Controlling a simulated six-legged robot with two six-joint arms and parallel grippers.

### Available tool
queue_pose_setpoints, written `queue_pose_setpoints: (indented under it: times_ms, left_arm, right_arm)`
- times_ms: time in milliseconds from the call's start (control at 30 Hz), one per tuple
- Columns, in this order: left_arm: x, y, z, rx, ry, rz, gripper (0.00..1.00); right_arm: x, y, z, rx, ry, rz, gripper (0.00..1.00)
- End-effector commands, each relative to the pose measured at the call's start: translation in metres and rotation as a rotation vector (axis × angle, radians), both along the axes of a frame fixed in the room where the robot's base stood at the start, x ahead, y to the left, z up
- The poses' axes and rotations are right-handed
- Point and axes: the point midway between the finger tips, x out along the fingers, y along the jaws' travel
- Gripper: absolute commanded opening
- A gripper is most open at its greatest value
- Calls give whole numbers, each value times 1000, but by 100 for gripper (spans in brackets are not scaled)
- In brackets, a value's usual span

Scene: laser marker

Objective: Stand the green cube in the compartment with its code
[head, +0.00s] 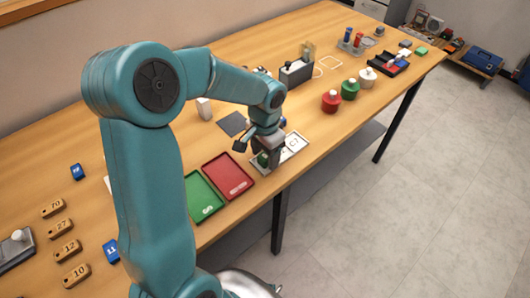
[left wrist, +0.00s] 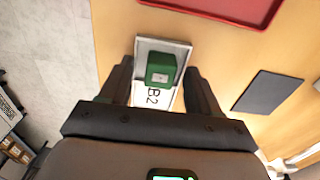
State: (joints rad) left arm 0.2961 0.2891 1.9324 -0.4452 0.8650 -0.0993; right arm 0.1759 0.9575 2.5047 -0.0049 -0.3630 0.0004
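The green cube (left wrist: 161,68) shows between the fingers of my left gripper (left wrist: 158,75) in the left wrist view, with a gap on each side. The fingers are open around it. A small pale mark is on the cube, too small to read. The cube is over the upper part of a pale tray (left wrist: 145,48); a label reading B2 (left wrist: 153,97) is below it. In the head view my left gripper (head: 264,157) points down at the tray (head: 291,148), partly hiding the cube (head: 262,159). Another marking on the tray looks like C7. My right gripper is not in view.
A red tray (head: 228,176) and a green tray (head: 203,199) lie just left of the pale tray. A dark flat pad (head: 232,124) lies behind. Red (head: 331,101), green (head: 350,89) and white knobbed weights stand right. The table's front edge is close.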

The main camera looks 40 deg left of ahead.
Motion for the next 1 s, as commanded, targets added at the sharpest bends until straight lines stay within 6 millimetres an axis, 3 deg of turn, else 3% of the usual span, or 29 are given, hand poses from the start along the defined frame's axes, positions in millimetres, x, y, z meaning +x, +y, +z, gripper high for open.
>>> queue_pose_setpoints:
  times_ms: [267, 367, 733, 1000]
  left_arm:
    - [1, 0, 9, 2, -3, 0, 62]
    - [1, 0, 26, 2, -5, 1, 62]
    - [1, 0, 123, 1, -5, 0, 62]
    - [0, 0, 160, 0, -1, 0, 62]
  right_arm:
    - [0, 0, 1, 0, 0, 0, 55]
    - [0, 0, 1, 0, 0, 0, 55]
    - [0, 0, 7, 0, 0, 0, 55]
    - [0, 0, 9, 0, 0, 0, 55]
